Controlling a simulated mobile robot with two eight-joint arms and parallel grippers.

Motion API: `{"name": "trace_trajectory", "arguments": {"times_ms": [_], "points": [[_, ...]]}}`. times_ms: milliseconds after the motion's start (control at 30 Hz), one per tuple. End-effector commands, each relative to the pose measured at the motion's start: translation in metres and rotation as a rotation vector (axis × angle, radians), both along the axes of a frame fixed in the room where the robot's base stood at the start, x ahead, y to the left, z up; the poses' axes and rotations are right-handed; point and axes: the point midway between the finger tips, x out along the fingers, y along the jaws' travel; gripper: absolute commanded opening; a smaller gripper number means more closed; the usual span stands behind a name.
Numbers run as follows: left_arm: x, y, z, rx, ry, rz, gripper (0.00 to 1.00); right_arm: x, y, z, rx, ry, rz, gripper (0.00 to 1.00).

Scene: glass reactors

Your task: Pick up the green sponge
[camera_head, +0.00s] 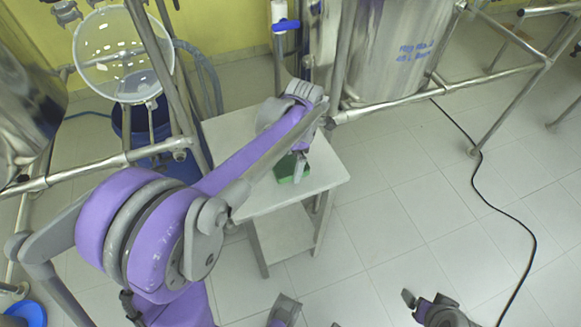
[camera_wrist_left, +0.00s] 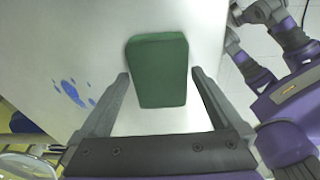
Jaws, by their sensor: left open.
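The green sponge (camera_wrist_left: 158,72) lies flat on the white table (camera_wrist_left: 95,35). In the head view the sponge (camera_head: 287,170) shows partly, with my left wrist and gripper covering the rest. My left gripper (camera_wrist_left: 160,74) is open, with one finger on each side of the sponge's lower part in the left wrist view. Gaps show between both fingers and the sponge. In the head view my left gripper (camera_head: 300,167) hangs over the table at the sponge.
Blue stains (camera_wrist_left: 72,93) mark the tabletop. A steel reactor vessel (camera_head: 390,45) on a pipe frame stands behind the table. A clear round vessel (camera_head: 122,55) stands at the back left. A black cable (camera_head: 475,190) crosses the open tiled floor on the right.

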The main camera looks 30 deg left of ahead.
Motion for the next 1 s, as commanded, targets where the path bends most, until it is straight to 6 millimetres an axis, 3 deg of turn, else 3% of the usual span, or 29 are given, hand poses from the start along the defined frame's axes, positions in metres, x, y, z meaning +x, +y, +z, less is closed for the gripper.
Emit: {"name": "trace_trajectory", "arguments": {"times_ms": [233,667,867,1000], "points": [[0.000,0.000,-0.001,0.000,0.000,0.000,1.00,0.000,0.000,0.000,0.000,0.000,0.000,0.87],[0.000,0.000,-0.001,0.000,0.000,0.000,0.23,0.000,0.000,0.000,0.000,0.000,0.000,0.87],[0.000,0.000,0.000,0.000,0.000,0.000,0.20,0.000,0.000,0.000,0.000,0.000,0.000,0.87],[0.000,0.000,0.015,0.000,0.000,0.000,0.20,0.000,0.000,0.003,0.000,-0.001,0.000,0.87]]}}
